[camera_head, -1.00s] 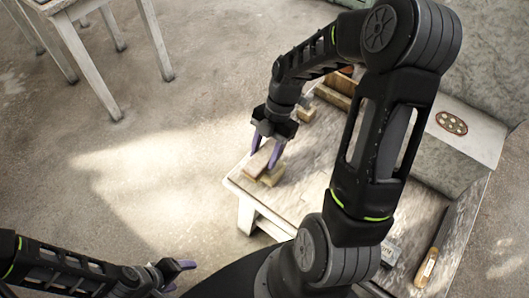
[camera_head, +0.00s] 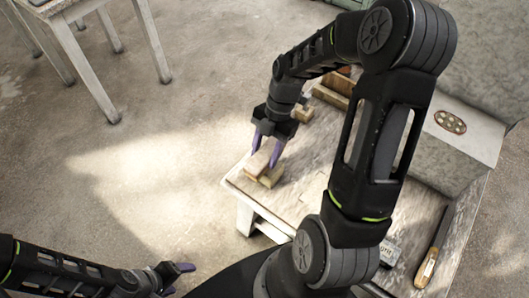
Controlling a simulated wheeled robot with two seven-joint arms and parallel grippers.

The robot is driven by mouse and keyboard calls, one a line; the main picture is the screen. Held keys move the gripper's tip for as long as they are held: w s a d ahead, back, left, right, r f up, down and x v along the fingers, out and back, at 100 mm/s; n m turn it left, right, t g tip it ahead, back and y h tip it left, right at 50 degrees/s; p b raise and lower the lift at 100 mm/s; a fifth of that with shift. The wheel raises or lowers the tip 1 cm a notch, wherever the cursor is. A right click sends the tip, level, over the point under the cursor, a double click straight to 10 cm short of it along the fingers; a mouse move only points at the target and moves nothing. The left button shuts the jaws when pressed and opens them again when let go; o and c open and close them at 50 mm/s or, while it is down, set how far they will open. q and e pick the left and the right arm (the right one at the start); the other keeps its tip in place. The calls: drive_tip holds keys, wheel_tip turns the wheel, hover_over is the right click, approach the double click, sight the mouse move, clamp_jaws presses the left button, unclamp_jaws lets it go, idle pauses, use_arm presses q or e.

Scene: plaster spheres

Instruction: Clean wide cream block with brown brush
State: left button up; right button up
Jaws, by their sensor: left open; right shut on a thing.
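The brown brush (camera_head: 257,163) lies over the cream block (camera_head: 271,178), near the left corner of the table; the block is partly hidden beneath it. My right gripper (camera_head: 267,151) points down from above with its purple fingers shut on the brush. The brush appears to rest against the block's top, but I cannot see the contact clearly. My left gripper (camera_head: 181,279) is open and empty at the bottom left, away from the table and the block.
My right arm hides much of the table. Another table (camera_head: 75,12) stands at the top left.

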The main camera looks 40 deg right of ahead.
sight(258, 161)
drive_tip(key=shift+w+d, duration=0.15)
drive_tip(key=shift+d, duration=0.4)
drive_tip(key=shift+a, duration=0.1)
drive_tip(key=shift+s+a, duration=0.15)
drive_tip(key=shift+a, duration=0.35)
drive_tip(key=shift+s+a, duration=0.15)
drive_tip(key=shift+a, duration=0.35)
drive_tip(key=shift+s+a+b, duration=0.15)
drive_tip(key=shift+a, duration=0.4)
drive_tip(key=shift+s+a+b, duration=0.15)
drive_tip(key=shift+a, duration=0.35)
drive_tip(key=shift+d, duration=0.15)
drive_tip(key=shift+w+d, duration=0.3)
drive_tip(key=shift+d, duration=0.65)
